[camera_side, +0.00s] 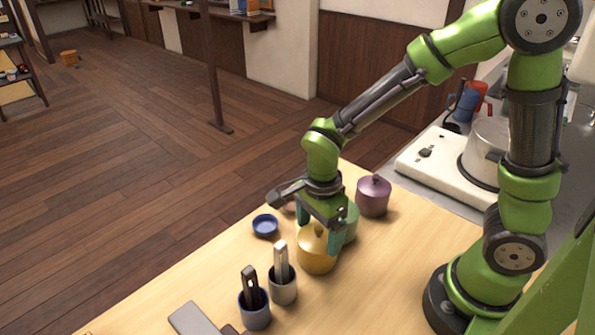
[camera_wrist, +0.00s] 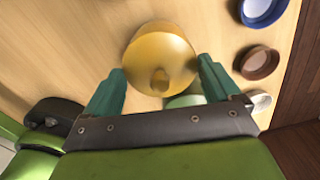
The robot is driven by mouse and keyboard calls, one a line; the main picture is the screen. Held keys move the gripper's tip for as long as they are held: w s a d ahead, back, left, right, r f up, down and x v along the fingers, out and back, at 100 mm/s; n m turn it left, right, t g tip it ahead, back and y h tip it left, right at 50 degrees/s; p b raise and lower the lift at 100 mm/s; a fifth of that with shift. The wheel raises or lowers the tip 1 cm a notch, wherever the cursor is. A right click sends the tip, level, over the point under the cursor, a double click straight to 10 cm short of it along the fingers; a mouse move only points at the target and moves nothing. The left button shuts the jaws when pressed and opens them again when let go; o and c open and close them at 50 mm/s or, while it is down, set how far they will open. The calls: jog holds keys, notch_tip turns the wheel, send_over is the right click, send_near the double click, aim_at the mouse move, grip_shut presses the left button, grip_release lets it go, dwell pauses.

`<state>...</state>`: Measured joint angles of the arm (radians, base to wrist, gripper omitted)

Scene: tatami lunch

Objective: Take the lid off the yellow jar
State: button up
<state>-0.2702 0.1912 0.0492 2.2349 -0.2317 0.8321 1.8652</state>
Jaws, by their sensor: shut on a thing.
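The yellow jar (camera_side: 316,264) stands upright on the light wooden table, below my gripper (camera_side: 317,236). Its domed yellow lid (camera_wrist: 158,46) has a small knob and fills the space between my two teal fingers in the wrist view. My gripper (camera_wrist: 161,68) points down and is shut on the lid, one finger on each side. The lid appears seated on the jar; I see no clear gap between them. The jar body is mostly hidden under the lid in the wrist view.
A green jar (camera_side: 351,222) stands close behind the yellow one, and a purple jar (camera_side: 373,197) stands farther back. A blue dish (camera_side: 265,225) lies to the left. Two utensil cups, grey (camera_side: 284,290) and blue (camera_side: 256,315), stand in front. The table's right part is clear.

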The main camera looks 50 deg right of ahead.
aim_at(232, 259)
jog(key=shift+r, duration=0.1)
notch_tip(232, 259, up, 8)
jog(key=shift+r, duration=0.2)
jog(key=shift+a+r, duration=0.15)
jog(key=shift+r, duration=0.05)
jog(key=w+a+f+n, duration=0.2)
jog(key=w+a+f, duration=0.1)
jog(key=w+a, duration=0.35)
jog(key=w+a+f+n, duration=0.2)
jog(key=w+a+f, duration=0.1)
jog(key=w+a, duration=0.35)
jog(key=f, duration=0.6)
jog(key=d+f, duration=0.1)
jog(key=f, duration=0.2)
jog(key=shift+w, duration=0.25)
jog(key=shift+f, duration=0.1)
jog(key=o, duration=0.8)
jog(key=shift+f, duration=0.1)
jog(key=shift+c, duration=0.2)
